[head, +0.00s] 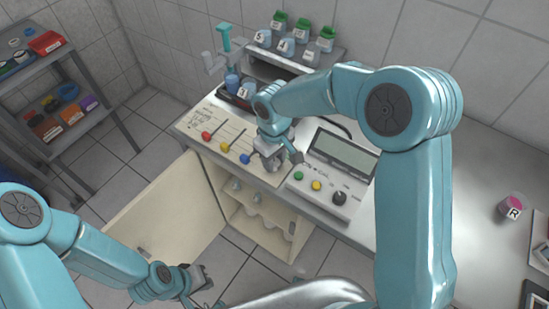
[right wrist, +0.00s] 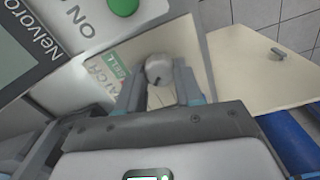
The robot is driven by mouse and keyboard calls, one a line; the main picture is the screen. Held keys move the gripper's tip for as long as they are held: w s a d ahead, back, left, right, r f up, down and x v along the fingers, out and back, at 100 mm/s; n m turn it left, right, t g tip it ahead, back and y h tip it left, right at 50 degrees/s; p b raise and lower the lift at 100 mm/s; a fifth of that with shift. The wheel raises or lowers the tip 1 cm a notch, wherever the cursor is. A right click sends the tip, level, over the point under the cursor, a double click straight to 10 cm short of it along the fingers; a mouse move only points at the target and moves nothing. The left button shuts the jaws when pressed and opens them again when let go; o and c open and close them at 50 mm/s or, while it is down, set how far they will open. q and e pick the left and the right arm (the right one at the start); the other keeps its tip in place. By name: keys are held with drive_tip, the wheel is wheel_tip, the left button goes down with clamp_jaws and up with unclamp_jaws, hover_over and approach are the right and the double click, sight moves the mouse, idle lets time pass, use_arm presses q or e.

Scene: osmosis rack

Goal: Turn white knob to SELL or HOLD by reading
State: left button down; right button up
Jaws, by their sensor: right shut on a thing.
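The white knob (right wrist: 158,68) sits between the fingers of my right gripper (right wrist: 160,84) in the right wrist view. That gripper is shut on it, with a dark mark on the knob's near side. A printed label (right wrist: 118,72) beside the knob shows "SELL" and part of another word. In the head view my right gripper (head: 276,158) is at the right end of the cream panel (head: 218,117) and hides the knob. The meter (head: 330,180) stands just right of it; its grey screen (head: 345,152) shows no legible reading. My left gripper (head: 197,284) is low at the left, away from the panel; its jaws are unclear.
The panel also carries red (head: 207,135), yellow (head: 227,147) and blue (head: 245,158) knobs. Several green-capped bottles (head: 302,28) stand behind on a rack. A cabinet door (head: 165,205) hangs open below. A pink-topped jar (head: 513,205) stands on the right counter.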

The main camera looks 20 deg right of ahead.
drive_tip(key=shift+w+a, duration=0.1)
drive_tip(key=shift+w, duration=0.05)
idle(0.4)
drive_tip(key=o, duration=1)
drive_tip(key=shift+o, duration=0.2)
drive_tip(key=shift+r, duration=0.15)
wheel_tip(320, 180, up, 16)
